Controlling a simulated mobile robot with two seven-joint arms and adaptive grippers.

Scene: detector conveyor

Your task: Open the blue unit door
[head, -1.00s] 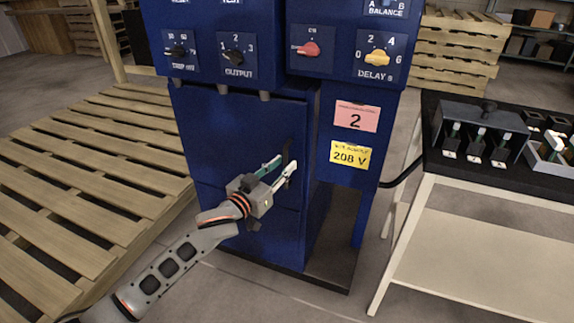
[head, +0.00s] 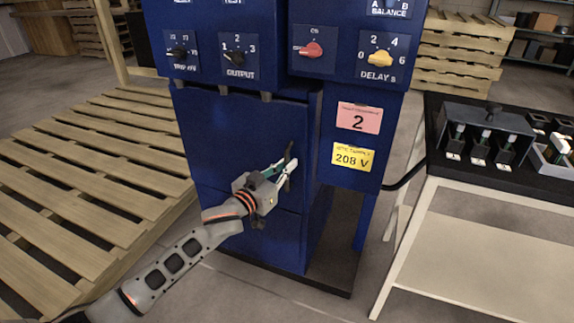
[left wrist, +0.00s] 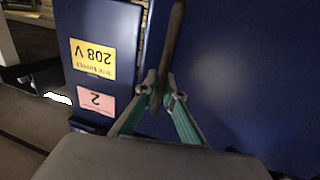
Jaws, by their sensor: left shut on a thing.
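The blue unit (head: 348,110) stands in the middle of the head view. Its door (head: 225,135) is the flat blue panel below the knobs, and it looks closed. A dark upright handle (head: 289,158) is near the door's right edge. My left gripper (head: 284,170) is shut on the handle, reaching in from the lower left. In the left wrist view the two green-sided fingertips (left wrist: 161,96) pinch the handle (left wrist: 175,45) from both sides, with the door (left wrist: 245,75) behind. My right gripper is not in view.
A wooden pallet platform (head: 95,180) lies left of the unit. A table with a black top (head: 445,180) stands at right, carrying small devices. A black cable (head: 405,178) runs from the unit toward it. Pink and yellow labels (head: 353,157) are right of the door.

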